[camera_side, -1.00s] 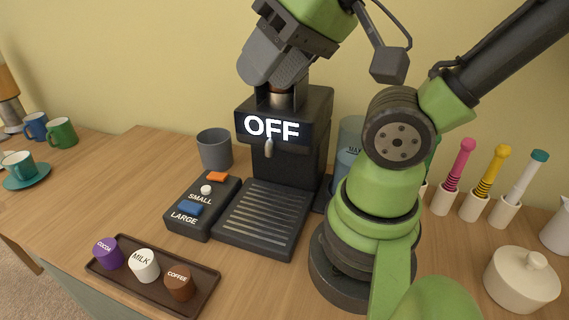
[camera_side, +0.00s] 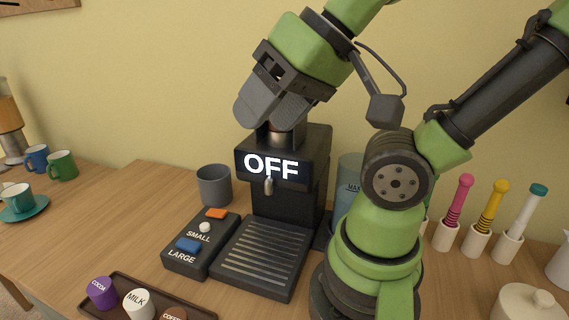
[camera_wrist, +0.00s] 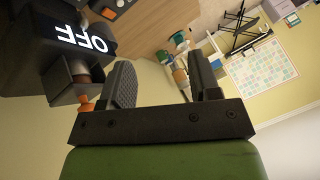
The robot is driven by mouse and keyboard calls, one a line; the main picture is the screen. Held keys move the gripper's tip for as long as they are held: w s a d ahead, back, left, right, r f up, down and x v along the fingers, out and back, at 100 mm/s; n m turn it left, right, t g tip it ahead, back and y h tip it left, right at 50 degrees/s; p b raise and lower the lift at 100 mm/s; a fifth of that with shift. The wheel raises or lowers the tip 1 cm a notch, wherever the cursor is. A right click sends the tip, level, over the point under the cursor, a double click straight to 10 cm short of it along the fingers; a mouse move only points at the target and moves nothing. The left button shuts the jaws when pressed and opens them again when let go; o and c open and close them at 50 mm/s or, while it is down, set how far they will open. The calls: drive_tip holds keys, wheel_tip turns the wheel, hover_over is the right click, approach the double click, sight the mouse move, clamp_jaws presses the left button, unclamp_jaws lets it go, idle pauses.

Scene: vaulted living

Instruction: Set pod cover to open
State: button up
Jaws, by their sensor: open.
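The black coffee machine (camera_side: 292,205) stands in the middle of the side view with "OFF" lit on its front. A silver cylinder (camera_side: 283,138) sits on its top, with a brownish part just above it, mostly hidden behind my gripper (camera_side: 270,108). I cannot tell whether the pod cover is open or shut. In the wrist view my gripper (camera_wrist: 164,78) is open, with nothing between its fingers. There the machine (camera_wrist: 30,60) is at the upper left, and an orange-tipped part (camera_wrist: 87,105) is close beside the left finger, apparently apart from it.
A button box (camera_side: 200,245) and grey cup (camera_side: 214,185) are left of the machine. The pod tray (camera_side: 190,312) is in front. A clear container (camera_side: 349,170) stands right of the machine, near my arm. Several coloured-handled tools (camera_side: 462,190) stand farther right.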

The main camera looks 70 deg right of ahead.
drive_tip(key=w+d+r+m+g+h, duration=0.2)
drive_tip(key=d+r+m+g+h, duration=0.4)
drive_tip(key=d, duration=0.7)
drive_tip(key=f, duration=0.2)
drive_tip(key=w+d+f+t, duration=0.1)
drive_tip(key=f, duration=0.2)
drive_tip(key=w+d+f+n+t, duration=0.1)
drive_tip(key=f, duration=0.1)
drive_tip(key=shift+w+d+f+y, duration=0.2)
drive_tip(key=shift+f+y, duration=0.1)
drive_tip(key=shift+y, duration=0.1)
clamp_jaws()
drive_tip(key=d, duration=0.8)
drive_tip(key=shift+d, duration=0.3)
unclamp_jaws()
